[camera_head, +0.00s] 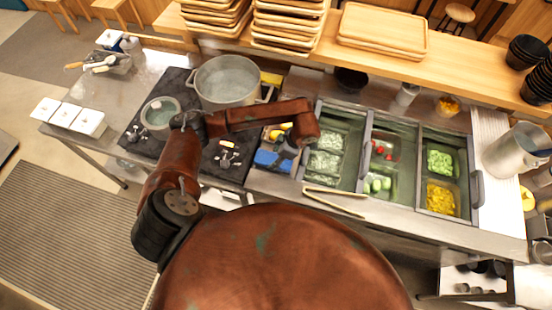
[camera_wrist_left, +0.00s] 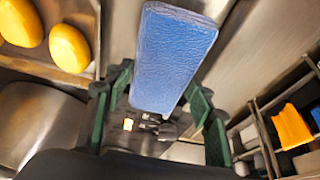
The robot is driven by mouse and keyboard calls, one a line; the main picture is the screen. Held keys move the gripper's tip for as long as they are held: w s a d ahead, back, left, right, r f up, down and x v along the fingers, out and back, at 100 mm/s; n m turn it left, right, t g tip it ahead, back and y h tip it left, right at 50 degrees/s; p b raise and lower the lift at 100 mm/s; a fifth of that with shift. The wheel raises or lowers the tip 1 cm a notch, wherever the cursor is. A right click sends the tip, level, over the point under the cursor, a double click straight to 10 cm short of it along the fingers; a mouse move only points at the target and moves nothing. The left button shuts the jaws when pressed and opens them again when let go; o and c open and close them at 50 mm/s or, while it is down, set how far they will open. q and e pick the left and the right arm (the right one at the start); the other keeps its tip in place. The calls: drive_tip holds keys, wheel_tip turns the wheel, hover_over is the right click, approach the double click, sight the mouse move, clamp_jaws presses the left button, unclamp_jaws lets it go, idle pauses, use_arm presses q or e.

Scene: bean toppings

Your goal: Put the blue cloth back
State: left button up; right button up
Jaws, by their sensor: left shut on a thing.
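The blue cloth (camera_wrist_left: 172,55) is a flat, textured rectangle between the green-padded fingers of my left gripper (camera_wrist_left: 158,92) in the left wrist view. The gripper is shut on it, and much of the cloth sticks out past the fingers. In the head view my left gripper (camera_head: 284,154) points down near the counter's front edge, between the black stove and the topping bins. The blue cloth (camera_head: 266,159) shows beside and behind its fingers; I cannot tell there whether it touches the counter. My right gripper is not in view.
A large pot (camera_head: 226,82) and a small pot (camera_head: 160,112) stand on the stove. Topping bins (camera_head: 366,150) lie right of the gripper, with tongs (camera_head: 335,200) at their front edge. Yellow oval items (camera_wrist_left: 70,47) sit in a tray nearby. An orange item (camera_wrist_left: 292,127) shows lower right.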

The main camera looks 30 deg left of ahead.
use_arm(q)
drive_tip(key=shift+f, duration=0.75)
drive_tip(key=o, duration=0.9)
drive_tip(key=shift+f, duration=0.15)
